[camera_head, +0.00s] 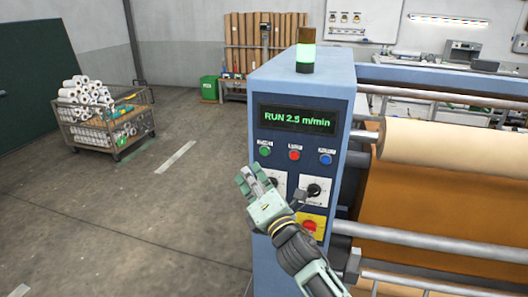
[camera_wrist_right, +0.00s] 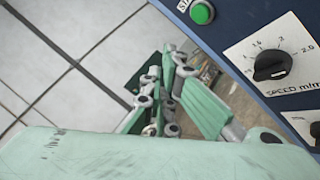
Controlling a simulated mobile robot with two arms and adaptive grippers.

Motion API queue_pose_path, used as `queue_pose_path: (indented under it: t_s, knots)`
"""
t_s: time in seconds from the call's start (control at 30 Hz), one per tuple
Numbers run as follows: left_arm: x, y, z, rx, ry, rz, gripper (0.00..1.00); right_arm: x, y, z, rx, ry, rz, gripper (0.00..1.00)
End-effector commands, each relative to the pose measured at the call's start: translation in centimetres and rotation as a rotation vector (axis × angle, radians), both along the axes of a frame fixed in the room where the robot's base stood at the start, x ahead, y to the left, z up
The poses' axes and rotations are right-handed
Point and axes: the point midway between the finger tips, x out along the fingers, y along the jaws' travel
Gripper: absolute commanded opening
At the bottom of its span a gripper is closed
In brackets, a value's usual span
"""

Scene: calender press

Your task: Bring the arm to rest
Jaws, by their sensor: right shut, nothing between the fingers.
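My right gripper (camera_head: 248,177) is in front of the left side of the blue control cabinet (camera_head: 300,90) in the head view. It is shut and holds nothing. In the right wrist view its green fingers (camera_wrist_right: 172,92) show close together, with the floor behind. A black speed knob (camera_wrist_right: 271,65) on a white plate and a green button (camera_wrist_right: 202,13) lie to the right of the fingers, apart from them. The display (camera_head: 297,119) reads "RUN 2.5 m/min". My left gripper is not in view.
The panel also has a red button (camera_head: 294,155), a blue button (camera_head: 325,158), another black knob (camera_head: 314,190) and a red emergency stop (camera_head: 309,226) near my wrist. Rollers (camera_head: 450,146) with tan web stand to the right. Open floor (camera_head: 130,220) lies to the left, with a cart (camera_head: 100,130) farther back.

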Motion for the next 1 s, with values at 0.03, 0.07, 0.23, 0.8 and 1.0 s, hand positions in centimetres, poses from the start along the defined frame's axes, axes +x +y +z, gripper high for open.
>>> queue_pose_path:
  t_s: [0.03,0.07,0.23,0.8,1.0]
  knots:
    - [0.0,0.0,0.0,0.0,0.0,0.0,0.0,0.0,0.0,0.0,0.0,0.0,0.0,0.0]
    - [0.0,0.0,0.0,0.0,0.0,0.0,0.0,0.0,0.0,0.0,0.0,0.0,0.0,0.0]
    - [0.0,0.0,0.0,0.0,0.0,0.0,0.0,0.0,0.0,0.0,0.0,0.0,0.0,0.0]
    - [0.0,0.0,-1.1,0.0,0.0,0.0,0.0,0.0,-4.2,-17.2,0.222,0.393,-0.062,0.0]
    - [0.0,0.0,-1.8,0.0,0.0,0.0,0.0,-3.7,-8.2,-31.7,0.44,0.712,-0.172,0.0]
